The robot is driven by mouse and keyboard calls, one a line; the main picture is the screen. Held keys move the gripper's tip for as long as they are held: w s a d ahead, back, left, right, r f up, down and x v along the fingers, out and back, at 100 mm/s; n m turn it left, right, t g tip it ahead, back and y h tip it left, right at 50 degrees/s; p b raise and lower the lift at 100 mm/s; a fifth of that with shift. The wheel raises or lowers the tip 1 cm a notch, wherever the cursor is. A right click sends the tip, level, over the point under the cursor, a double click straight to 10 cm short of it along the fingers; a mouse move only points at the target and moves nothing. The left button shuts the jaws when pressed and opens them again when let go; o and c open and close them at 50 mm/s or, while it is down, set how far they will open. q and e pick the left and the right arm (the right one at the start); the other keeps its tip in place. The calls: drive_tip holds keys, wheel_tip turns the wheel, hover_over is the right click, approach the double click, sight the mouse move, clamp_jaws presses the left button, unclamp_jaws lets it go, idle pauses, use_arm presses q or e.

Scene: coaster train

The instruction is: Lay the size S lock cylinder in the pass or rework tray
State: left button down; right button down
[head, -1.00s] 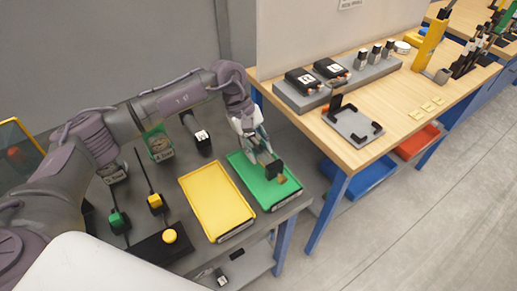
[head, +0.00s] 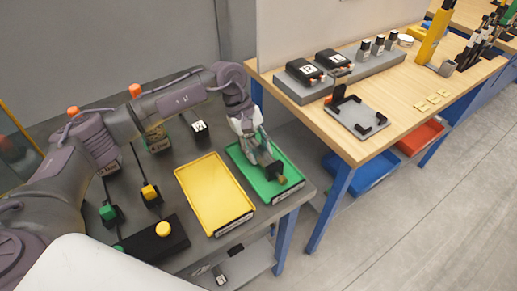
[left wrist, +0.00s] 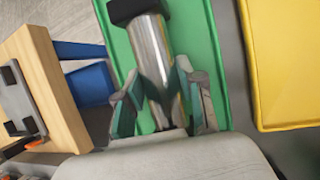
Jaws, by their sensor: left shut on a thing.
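My left gripper (head: 272,170) is over the green tray (head: 262,190) on the dark bench. It is shut on the lock cylinder (left wrist: 148,50), a shiny silver barrel with a black end, seen between the fingers in the left wrist view. The green tray (left wrist: 203,40) lies beneath the cylinder there. I cannot tell whether the cylinder touches the tray floor. The yellow tray (head: 212,195) lies empty beside the green one. My right gripper is not in view.
A black box with a yellow button (head: 163,229) stands in front of the yellow tray. A wooden table (head: 400,100) on the right holds a grey fixture (head: 358,117) and a stepped grey stand (head: 300,90). Blue (head: 360,172) and red (head: 420,138) bins sit below.

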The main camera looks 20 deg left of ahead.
use_arm(q)
drive_tip(key=shift+r, duration=0.2)
drive_tip(key=c, duration=0.7)
unclamp_jaws()
drive_tip(key=shift+o, duration=0.3)
drive_tip(key=shift+s+f, duration=0.15)
drive_tip(key=shift+f, duration=0.15)
drive_tip(key=shift+r, duration=0.1)
drive_tip(key=v, duration=1.2)
drive_tip(key=shift+r, duration=0.15)
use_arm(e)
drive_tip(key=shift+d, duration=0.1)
use_arm(q)
drive_tip(key=shift+d, duration=0.1)
